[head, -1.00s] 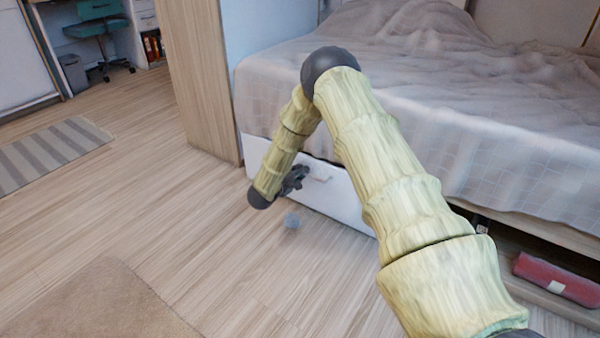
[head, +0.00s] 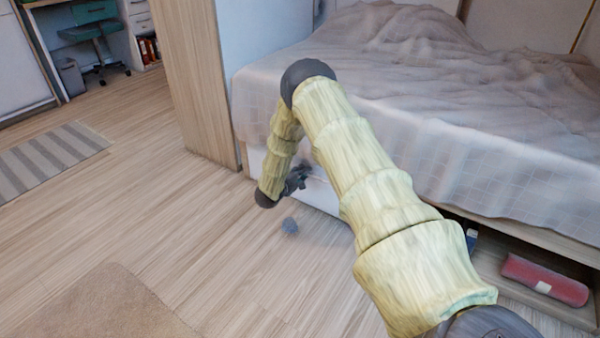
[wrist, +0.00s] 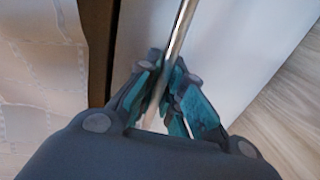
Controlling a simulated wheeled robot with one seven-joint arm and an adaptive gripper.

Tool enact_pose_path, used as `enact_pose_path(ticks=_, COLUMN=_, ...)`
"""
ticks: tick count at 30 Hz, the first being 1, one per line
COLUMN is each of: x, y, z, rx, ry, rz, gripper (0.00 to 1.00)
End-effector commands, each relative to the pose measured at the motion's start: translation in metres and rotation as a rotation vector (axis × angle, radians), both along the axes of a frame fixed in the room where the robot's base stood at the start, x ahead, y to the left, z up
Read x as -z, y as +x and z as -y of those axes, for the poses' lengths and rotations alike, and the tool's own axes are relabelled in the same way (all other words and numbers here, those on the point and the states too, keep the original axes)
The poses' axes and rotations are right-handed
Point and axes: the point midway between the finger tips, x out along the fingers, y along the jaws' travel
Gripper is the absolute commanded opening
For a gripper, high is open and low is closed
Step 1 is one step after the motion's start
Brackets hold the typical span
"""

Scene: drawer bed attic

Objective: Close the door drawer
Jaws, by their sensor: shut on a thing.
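The white drawer front (head: 322,196) is low under the near side of the bed, partly hidden by my arm in the head view. It also fills much of the wrist view (wrist: 235,45). Its handle (wrist: 181,32) is a thin metal bar that runs between my fingers. My gripper (head: 301,179) is at the drawer front. In the wrist view my gripper (wrist: 168,92) has its teal-padded fingers closed around the bar. The drawer's inside is hidden, and I cannot tell how far out the drawer stands.
The bed (head: 480,165) with a hanging cover is above the drawer. A red rolled item (head: 545,279) lies in the open space under the bed at right. The wooden floor at left is mostly clear.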

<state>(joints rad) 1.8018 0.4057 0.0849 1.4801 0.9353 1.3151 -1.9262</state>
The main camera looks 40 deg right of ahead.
Motion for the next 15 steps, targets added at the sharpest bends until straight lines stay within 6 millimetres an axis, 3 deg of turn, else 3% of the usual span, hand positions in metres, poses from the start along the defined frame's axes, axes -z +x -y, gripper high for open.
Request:
enact_pose_path(ticks=3, x=-0.0020, y=0.0011, z=0.0040, rx=0.002, ry=-0.004, rz=0.004, gripper=0.19)
enact_pose_path(ticks=15, x=-0.0015, y=0.0002, z=0.0033, rx=0.003, ry=-0.005, rz=0.002, gripper=0.19)
